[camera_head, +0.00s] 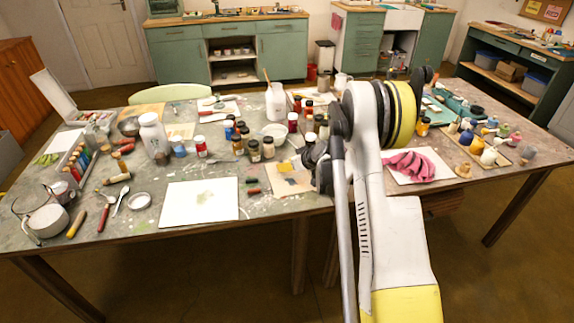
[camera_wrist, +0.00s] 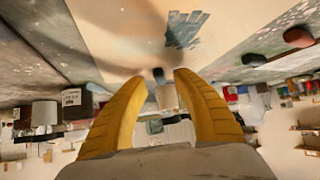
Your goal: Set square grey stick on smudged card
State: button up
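The smudged card (camera_head: 299,186) is tan and lies near the table's front edge, left of my arm. In the wrist view the pale card (camera_wrist: 135,32) fills the top middle, with a blue-grey smudge (camera_wrist: 185,30) on it. A small dark grey piece (camera_wrist: 158,74) shows between my fingertips. It may be the square grey stick; its full shape is hidden. My gripper (camera_wrist: 159,78) has its yellow fingers spread, with gaps visible on both sides of that piece. In the head view my gripper (camera_head: 318,168) is dark and partly hidden by my arm, beside the card.
A white sheet (camera_head: 190,216) lies left of the card, with short dark and red pieces (camera_head: 254,190) between them. Several jars (camera_head: 254,150) stand behind. A pink cloth (camera_head: 415,165) lies right of my arm.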

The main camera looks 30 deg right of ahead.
jog(key=shift+r, duration=0.15)
jog(key=p+v, duration=0.4)
jog(key=v, duration=0.8)
jog(key=s+a+r+m+g, duration=0.1)
jog(key=s+a+r, duration=0.4)
jog(key=a+r, duration=0.3)
jog(key=s+a+r+g, duration=0.1)
jog(key=s+a+r, duration=0.5)
jog(key=a+r, duration=0.2)
jog(key=s+a+r+h, duration=0.1)
jog(key=s+a, duration=0.2)
jog(key=s, duration=0.6)
jog(key=s+a+r+m, duration=0.1)
jog(key=s+a, duration=0.3)
jog(key=s, duration=0.6)
jog(key=shift+a+r+g+h, duration=0.2)
jog(key=shift+r+g+h, duration=0.15)
jog(key=shift+g+h, duration=0.05)
